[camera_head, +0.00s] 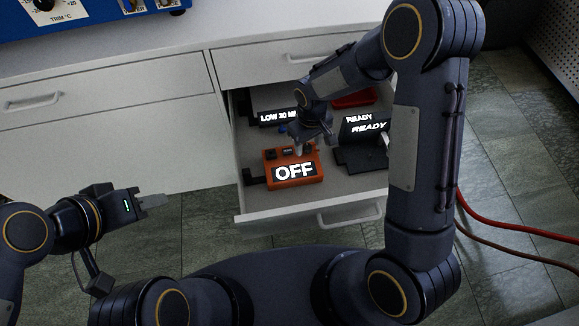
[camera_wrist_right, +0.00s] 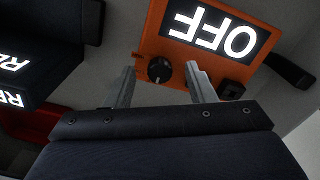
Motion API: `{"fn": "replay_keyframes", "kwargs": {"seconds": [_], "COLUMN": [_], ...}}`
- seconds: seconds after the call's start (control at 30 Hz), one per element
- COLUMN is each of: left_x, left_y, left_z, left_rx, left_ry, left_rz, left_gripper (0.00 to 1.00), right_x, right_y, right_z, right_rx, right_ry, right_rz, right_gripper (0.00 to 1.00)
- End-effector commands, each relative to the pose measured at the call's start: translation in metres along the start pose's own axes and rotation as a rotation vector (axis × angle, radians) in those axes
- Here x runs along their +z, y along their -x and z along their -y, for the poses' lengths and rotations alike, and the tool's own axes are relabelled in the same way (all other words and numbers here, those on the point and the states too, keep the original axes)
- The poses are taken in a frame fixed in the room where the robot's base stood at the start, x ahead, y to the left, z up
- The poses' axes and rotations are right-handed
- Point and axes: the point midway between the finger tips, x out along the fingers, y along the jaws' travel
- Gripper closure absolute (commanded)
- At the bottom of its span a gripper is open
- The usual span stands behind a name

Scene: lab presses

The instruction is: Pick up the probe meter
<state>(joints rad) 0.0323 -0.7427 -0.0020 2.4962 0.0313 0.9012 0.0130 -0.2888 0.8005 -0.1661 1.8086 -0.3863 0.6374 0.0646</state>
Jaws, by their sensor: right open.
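An orange meter (camera_head: 271,157) with a lit "OFF" display lies in the open drawer, near its front left; it also shows in the right wrist view (camera_wrist_right: 150,40). My right gripper (camera_head: 299,150) is over its back edge, pointing down. In the right wrist view my right gripper (camera_wrist_right: 161,75) is open, with its two fingers apart on either side of a black knob (camera_wrist_right: 159,70) on the meter. Whether the fingers touch the meter is unclear. My left gripper (camera_head: 150,200) is far left, outside the drawer, above the floor; its finger gap cannot be made out.
The drawer (camera_head: 305,211) also holds a black device reading "LOW 30" (camera_head: 268,118), dark devices reading "READY" (camera_head: 358,155) at the right, and a red item (camera_head: 353,99) behind. Drawer walls surround them. A blue instrument (camera_head: 95,22) stands on the counter.

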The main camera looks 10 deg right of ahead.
Motion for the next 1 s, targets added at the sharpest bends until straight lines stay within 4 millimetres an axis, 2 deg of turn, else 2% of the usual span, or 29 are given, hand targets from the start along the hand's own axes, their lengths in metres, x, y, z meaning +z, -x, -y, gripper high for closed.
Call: {"fn": "replay_keyframes", "kwargs": {"seconds": [0.1, 0.33, 0.7, 1.0], "left_x": [0.0012, 0.001, 0.001, 0.0009], "left_y": [-0.0023, -0.0019, -0.0019, -0.0018], "left_z": [0.0011, 0.0009, 0.0009, 0.0008], "left_rx": [0.0, 0.0, 0.0, 0.0], "left_ry": [0.0, 0.0, 0.0, 0.0], "left_rz": [0.0, 0.0, 0.0, 0.0], "left_gripper": [0.64, 0.64, 0.64, 0.64], "right_x": [-0.0002, -0.0004, -0.0004, -0.0008], "right_y": [-0.0096, -0.0094, -0.0092, -0.0085], "right_z": [-0.0004, -0.0005, -0.0004, -0.0003], "right_rx": [0.0, 0.0, 0.0, 0.0], "right_ry": [-0.001, -0.001, -0.001, -0.001], "right_rz": [-0.001, -0.002, -0.002, -0.003], "right_gripper": [0.5, 0.5, 0.99, 1.0]}}
